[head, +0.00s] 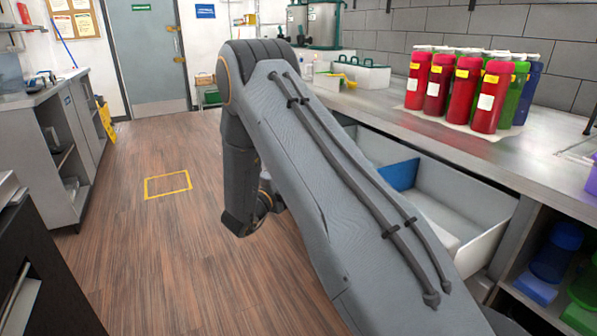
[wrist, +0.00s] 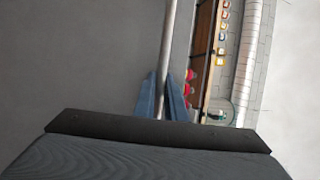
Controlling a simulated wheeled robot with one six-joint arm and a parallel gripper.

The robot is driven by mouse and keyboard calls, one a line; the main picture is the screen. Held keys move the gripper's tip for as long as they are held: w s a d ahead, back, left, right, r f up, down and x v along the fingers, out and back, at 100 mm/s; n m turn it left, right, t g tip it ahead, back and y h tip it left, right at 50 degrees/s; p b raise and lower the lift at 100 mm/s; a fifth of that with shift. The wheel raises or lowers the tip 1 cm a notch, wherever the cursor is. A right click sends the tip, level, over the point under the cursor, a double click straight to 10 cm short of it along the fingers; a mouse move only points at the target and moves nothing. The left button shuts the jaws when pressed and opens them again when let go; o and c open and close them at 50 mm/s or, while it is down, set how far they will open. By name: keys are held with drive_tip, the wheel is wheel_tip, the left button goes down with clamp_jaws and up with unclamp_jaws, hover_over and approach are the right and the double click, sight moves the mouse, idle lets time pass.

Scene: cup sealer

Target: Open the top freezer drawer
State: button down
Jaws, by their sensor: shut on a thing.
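The drawer (head: 462,192) under the counter stands pulled out in the head view. Its pale inside shows, with a blue divider (head: 402,175) across it. My arm hides its front and handle in that view. In the wrist view a long, pale bar handle (wrist: 171,40) runs up from between the blue fingers of my gripper (wrist: 164,98). The fingers are shut on this handle. The gripper is hidden in the head view.
The counter (head: 400,115) carries red, green and blue bottles (head: 467,90) above the drawer. An open shelf with blue containers (head: 555,255) is at lower right. The wooden floor (head: 130,230) left of my arm is clear, with a yellow taped rectangle (head: 168,186).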

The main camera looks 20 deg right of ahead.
drive_tip(key=shift+s+f, duration=0.1)
drive_tip(key=c, duration=2.1)
unclamp_jaws()
drive_tip(key=shift+a, duration=0.1)
drive_tip(key=v, duration=0.7)
drive_tip(key=shift+s+a+b, duration=0.1)
drive_tip(key=shift+a+b, duration=0.2)
drive_tip(key=shift+b, duration=0.1)
